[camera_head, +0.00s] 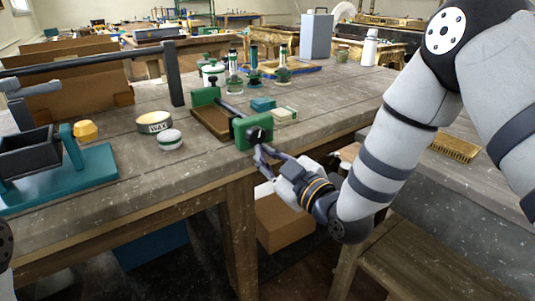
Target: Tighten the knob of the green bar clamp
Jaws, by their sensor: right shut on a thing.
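The green bar clamp (243,126) lies along the table near its front edge, with one green jaw at the back and the larger green head at the front. A brown board (209,121) lies against it on the left. The dark knob (259,135) is on the front face of the head. My right gripper (263,152) reaches in from the right at the table's edge. It is shut at the knob, and its fingers partly hide the knob's lower side. My left gripper is out of view; only a dark piece of my body shows at the lower left edge.
A wax tin (154,122) and a smaller round tin (169,139) stand left of the clamp. A teal-based tool (75,175) is at the far left. The front edge near the tins is clear.

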